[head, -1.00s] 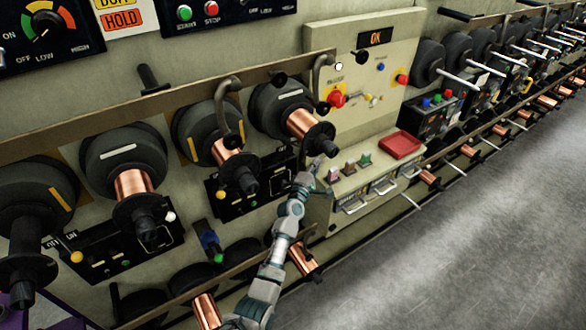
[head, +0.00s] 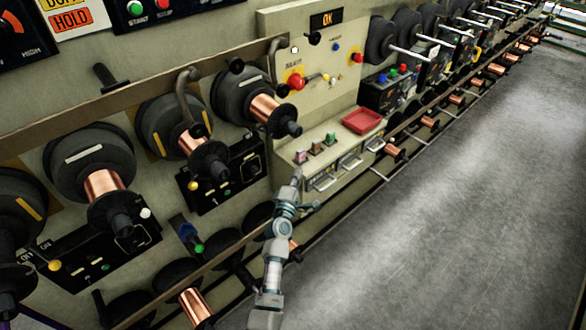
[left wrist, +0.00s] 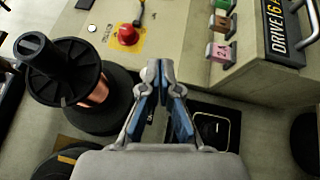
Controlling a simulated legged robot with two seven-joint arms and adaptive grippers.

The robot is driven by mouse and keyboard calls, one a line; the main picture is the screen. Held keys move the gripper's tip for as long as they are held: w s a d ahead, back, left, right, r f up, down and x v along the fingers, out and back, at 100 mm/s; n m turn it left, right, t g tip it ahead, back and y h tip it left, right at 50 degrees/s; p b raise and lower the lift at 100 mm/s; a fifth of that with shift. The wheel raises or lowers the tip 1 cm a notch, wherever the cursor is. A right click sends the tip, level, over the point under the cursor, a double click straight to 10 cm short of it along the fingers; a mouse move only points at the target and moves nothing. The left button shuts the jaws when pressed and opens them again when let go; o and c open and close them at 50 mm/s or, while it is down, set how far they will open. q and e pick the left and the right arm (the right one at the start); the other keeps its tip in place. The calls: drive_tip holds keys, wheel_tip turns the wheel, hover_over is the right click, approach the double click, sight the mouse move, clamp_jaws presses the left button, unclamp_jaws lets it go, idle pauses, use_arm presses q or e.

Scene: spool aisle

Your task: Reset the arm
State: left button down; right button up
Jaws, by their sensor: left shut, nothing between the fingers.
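My left arm reaches up from the bottom of the head view. Its gripper (head: 295,178) is in front of the cream control cabinet (head: 285,150), just below the small coloured blocks on its ledge. In the left wrist view the gripper (left wrist: 160,66) is shut and empty, with its fingertips together. Whether it touches the cabinet cannot be told. A copper spool (left wrist: 92,92) is to its left in that view, and a red button (left wrist: 128,35) lies beyond its tips. My right gripper is not in view.
Copper spools on black hubs (head: 265,108) line the machine wall to the left. A red tray (head: 361,121) rests on the cabinet ledge, with a pink block (head: 299,157) near my gripper. Drawer handles (head: 324,183) stick out below. The grey floor (head: 440,220) to the right is clear.

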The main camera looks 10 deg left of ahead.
use_arm(q)
drive_tip(key=shift+a+f, duration=0.25)
drive_tip(key=shift+a, duration=0.4)
